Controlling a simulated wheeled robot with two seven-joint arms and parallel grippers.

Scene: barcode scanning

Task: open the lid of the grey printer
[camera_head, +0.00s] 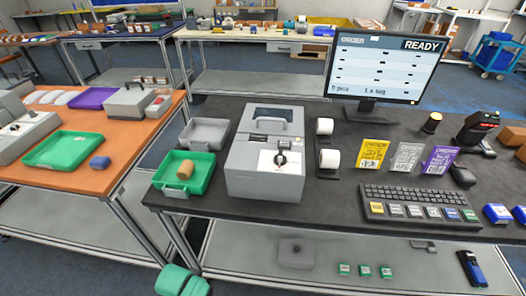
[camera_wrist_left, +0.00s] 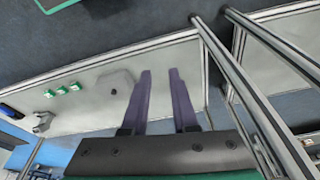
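The grey printer (camera_head: 265,165) stands upright on the black table, left of the monitor. Its lid (camera_head: 271,125) has a raised grey handle and a dark window, and it looks shut. A white panel with a black knob is on the printer's front. My left gripper (camera_wrist_left: 161,73) shows in the left wrist view with two dark fingers apart and nothing between them. It is over the lower shelf area, away from the printer. In the head view only a green part of what seems my left arm shows at the bottom edge. My right gripper is not in view.
A green tray (camera_head: 202,173) with a brown roll and a grey tray (camera_head: 204,133) stand just left of the printer. Two white rolls (camera_head: 329,158) stand close on its right. The monitor (camera_head: 378,68) and keyboard (camera_head: 415,195) are further right. A lower shelf (camera_head: 250,262) lies under the table.

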